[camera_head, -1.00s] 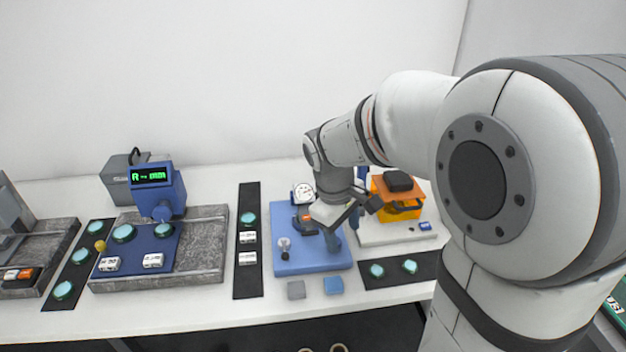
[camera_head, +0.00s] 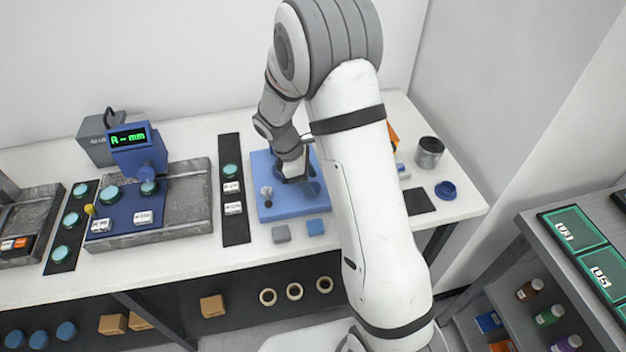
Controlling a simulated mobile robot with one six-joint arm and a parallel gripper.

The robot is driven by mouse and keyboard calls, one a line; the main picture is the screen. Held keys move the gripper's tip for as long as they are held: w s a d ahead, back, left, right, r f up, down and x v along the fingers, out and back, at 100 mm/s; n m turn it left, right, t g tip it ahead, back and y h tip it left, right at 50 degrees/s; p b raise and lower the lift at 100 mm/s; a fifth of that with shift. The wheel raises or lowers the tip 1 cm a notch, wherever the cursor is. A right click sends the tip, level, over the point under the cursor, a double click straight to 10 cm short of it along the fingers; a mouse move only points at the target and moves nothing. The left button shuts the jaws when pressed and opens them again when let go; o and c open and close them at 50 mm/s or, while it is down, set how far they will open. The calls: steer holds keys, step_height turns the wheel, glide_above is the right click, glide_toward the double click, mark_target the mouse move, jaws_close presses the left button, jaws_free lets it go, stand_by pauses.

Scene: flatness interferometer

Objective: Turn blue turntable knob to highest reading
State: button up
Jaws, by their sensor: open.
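A blue instrument (camera_head: 137,151) with a green-lit display (camera_head: 128,137) stands on a grey stone plate (camera_head: 188,211) at left. The display seems to read "R - mm". I cannot make out a clearly blue turntable knob. My gripper (camera_head: 298,181) is open, low over a separate blue base (camera_head: 274,210) right of the instrument, and is partly hidden by my arm. A small grey knob (camera_head: 266,192) stands on that base, left of my gripper and apart from it.
A black strip (camera_head: 233,186) with a teal disc and white blocks lies between the two stations. A metal cup (camera_head: 430,152) and blue dish (camera_head: 446,190) stand at right. A shelf unit (camera_head: 545,255) is farther right.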

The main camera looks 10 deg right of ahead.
steer(key=shift+x, duration=0.75)
